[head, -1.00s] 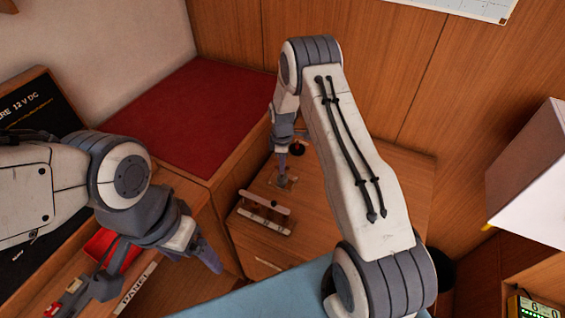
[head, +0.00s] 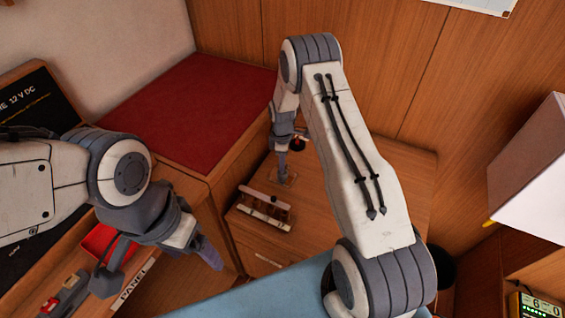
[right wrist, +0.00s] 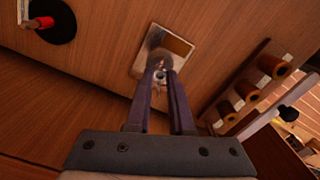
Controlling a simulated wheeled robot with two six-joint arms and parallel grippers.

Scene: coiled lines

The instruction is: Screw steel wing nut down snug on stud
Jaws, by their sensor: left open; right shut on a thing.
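The steel wing nut (right wrist: 159,74) shows small and grey between my right fingertips in the right wrist view, at the stud on a shiny metal plate (right wrist: 176,43). The stud is mostly hidden by the nut and fingers, so I cannot tell how far down the nut sits. My right gripper (right wrist: 160,82) is shut on the wing nut. In the head view, my right gripper (head: 282,176) points down at the plate on the wooden cabinet top. My left gripper (head: 160,272) is open and empty, well to the left, over the bench with the red tray.
A rack with several brown cylinders (right wrist: 248,91) stands close to the right of the plate in the wrist view. A red-handled thing on a black disc (right wrist: 52,20) is at upper left. A red cushion (head: 195,115) and a red tray (head: 98,240) lie left.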

